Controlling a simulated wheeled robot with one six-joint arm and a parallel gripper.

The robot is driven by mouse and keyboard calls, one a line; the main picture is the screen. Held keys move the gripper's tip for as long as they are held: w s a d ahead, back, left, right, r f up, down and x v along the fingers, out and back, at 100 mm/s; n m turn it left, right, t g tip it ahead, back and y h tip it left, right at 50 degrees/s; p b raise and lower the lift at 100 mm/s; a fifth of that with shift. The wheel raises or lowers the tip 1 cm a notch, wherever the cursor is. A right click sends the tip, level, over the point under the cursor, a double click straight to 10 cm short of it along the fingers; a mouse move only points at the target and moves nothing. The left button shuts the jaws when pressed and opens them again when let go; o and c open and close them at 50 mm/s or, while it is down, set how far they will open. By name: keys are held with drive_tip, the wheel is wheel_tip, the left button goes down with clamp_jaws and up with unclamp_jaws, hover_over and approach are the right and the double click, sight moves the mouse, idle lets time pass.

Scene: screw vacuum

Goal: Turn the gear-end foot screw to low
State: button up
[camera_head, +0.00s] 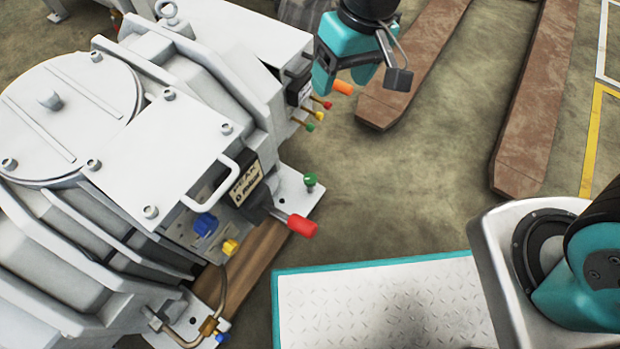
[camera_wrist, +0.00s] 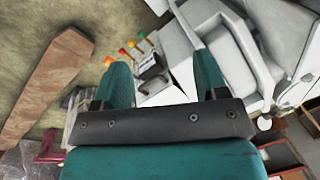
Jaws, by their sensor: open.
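The grey vacuum machine (camera_head: 180,140) fills the left of the head view. A green-topped foot screw (camera_head: 310,180) stands on its right foot plate. A blue-topped screw (camera_head: 222,337) is at the lower foot, by a brass fitting. I cannot tell which screw is the gear-end one. My gripper (camera_head: 343,78) is open and empty, above the machine's far side near an orange handle (camera_head: 344,88). In the wrist view my gripper (camera_wrist: 163,68) has its teal fingers spread, with a dark labelled box (camera_wrist: 151,68) seen between them.
Red (camera_head: 327,105), yellow (camera_head: 319,115) and green (camera_head: 310,127) knobs stick out below the orange handle. A red-tipped lever (camera_head: 301,226) juts from the dark gauge box (camera_head: 245,186). Brown beams (camera_head: 420,60) lie on the floor.

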drive_tip(key=w+a+f+h+b, duration=0.1)
drive_tip(key=w+a+f+b, duration=0.15)
drive_tip(key=f, duration=0.95)
drive_tip(key=h, duration=0.1)
approach(310, 178)
wheel_tip(310, 178, down, 9)
drive_tip(key=b, duration=0.9)
drive_tip(key=shift+s+a+f+b, duration=0.1)
drive_tip(key=shift+s+f+b, duration=0.05)
drive_tip(key=shift+b, duration=0.15)
